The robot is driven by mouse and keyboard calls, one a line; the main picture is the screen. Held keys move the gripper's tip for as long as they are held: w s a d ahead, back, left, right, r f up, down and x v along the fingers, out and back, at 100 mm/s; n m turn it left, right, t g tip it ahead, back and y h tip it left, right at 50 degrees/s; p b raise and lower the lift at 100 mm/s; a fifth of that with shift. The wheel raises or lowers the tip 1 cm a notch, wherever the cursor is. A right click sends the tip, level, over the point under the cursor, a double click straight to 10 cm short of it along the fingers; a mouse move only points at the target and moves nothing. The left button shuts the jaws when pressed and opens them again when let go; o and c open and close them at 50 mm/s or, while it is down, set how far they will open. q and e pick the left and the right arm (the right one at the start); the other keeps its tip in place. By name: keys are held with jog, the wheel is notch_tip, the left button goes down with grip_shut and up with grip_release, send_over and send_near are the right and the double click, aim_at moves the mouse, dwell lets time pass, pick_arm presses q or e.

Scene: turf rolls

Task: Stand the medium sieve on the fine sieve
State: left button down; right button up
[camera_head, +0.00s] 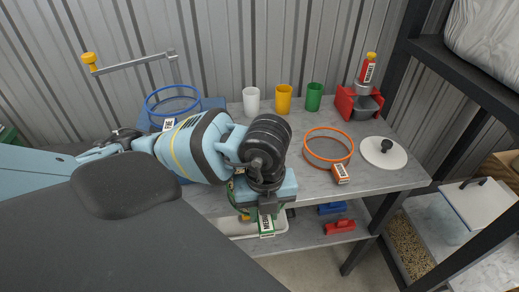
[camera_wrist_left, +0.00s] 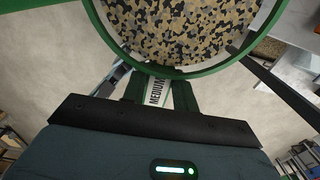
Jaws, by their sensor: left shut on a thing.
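The medium sieve has a green rim, and in the left wrist view (camera_wrist_left: 178,72) it holds dark and tan granules. Its white tab reads MEDIUM. My left gripper (camera_wrist_left: 158,93) is shut on that tab. In the head view, the left gripper (camera_head: 267,208) is above the bench's front edge, with the tab (camera_head: 266,226) below it; my arm hides most of the sieve. The fine sieve (camera_head: 168,124), a blue ring with a white FINE label, sits on a blue stand at the bench's left, partly behind my arm. My right gripper is out of view.
An orange-rimmed sieve (camera_head: 330,161) lies on the grey bench (camera_head: 400,178) beside a white lid (camera_head: 384,153). White (camera_head: 251,101), yellow (camera_head: 283,99) and green (camera_head: 314,97) cups stand at the back. A crank handle (camera_head: 130,64) rises behind the fine sieve. A black shelf frame is at right.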

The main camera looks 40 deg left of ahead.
aim_at(169, 121)
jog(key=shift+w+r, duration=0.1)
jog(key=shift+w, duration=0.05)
